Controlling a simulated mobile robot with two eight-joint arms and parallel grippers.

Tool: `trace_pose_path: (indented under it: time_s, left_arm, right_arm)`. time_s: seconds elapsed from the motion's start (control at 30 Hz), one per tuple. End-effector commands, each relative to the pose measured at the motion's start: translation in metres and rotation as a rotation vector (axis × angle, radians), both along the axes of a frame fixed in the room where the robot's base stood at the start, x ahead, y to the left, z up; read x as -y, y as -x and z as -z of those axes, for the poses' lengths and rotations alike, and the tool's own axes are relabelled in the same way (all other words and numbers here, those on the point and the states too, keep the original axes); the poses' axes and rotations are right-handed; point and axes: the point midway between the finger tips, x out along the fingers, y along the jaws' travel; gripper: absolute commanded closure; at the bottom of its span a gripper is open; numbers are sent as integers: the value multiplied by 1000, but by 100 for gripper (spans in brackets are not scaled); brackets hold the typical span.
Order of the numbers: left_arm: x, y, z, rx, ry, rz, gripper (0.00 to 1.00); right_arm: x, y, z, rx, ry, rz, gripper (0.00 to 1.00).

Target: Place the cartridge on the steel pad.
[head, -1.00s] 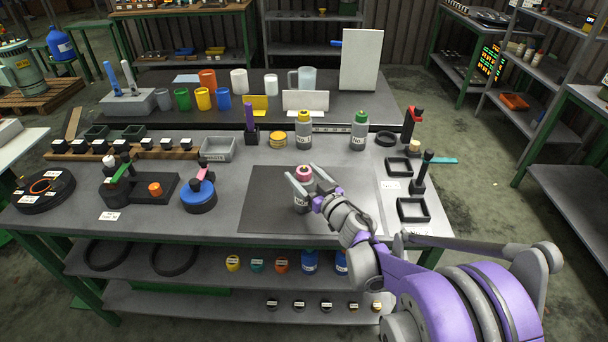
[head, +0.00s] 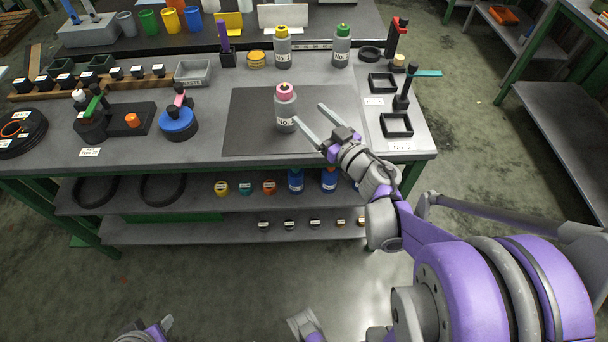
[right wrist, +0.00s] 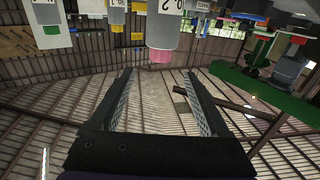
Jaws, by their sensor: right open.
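The bottle with a pink cap and a "No. 2" label (head: 286,107), which I take to be the cartridge, stands upright on the dark flat pad (head: 250,140) at the middle of the bench. My right gripper (head: 310,114) is open and empty, just right of and in front of the bottle, apart from it. In the right wrist view the bottle (right wrist: 173,32) appears upside down, beyond the open fingers (right wrist: 160,75). Part of my left gripper (head: 152,331) shows at the bottom edge; its jaws are not clear.
Yellow-capped (head: 282,47) and green-capped (head: 341,46) bottles stand behind the pad. Black square frames (head: 397,125) and a dark stand (head: 403,95) are to its right. A blue round fixture (head: 178,124) is to its left. The pad around the bottle is bare.

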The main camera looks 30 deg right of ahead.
Motion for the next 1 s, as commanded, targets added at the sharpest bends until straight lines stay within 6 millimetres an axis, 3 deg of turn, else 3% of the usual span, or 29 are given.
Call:
trace_pose_path:
  time_s: [0.2,0.27,0.33,0.47,0.6,0.7,0.8,1.0]
  left_arm:
    - [0,0,0,0,0,0,50]
    - [0,0,0,0,0,0,50]
    - [0,0,0,0,0,0,50]
    - [0,0,0,0,0,0,50]
    - [0,0,0,0,0,0,50]
    - [0,0,0,0,0,0,50]
    - [0,0,0,0,0,0,50]
    - [0,0,0,0,0,0,50]
  right_arm:
    - [3,3,-16,-17,8,213,20]
    - [2,11,-10,-84,3,302,20]
    - [-5,27,8,-214,-6,380,20]
    - [-43,71,60,-548,-16,393,20]
    - [-101,129,106,-884,-6,246,20]
    - [-134,163,122,-1039,6,126,20]
    - [-152,182,129,-1117,14,50,20]
    - [-157,188,131,-1142,17,25,20]
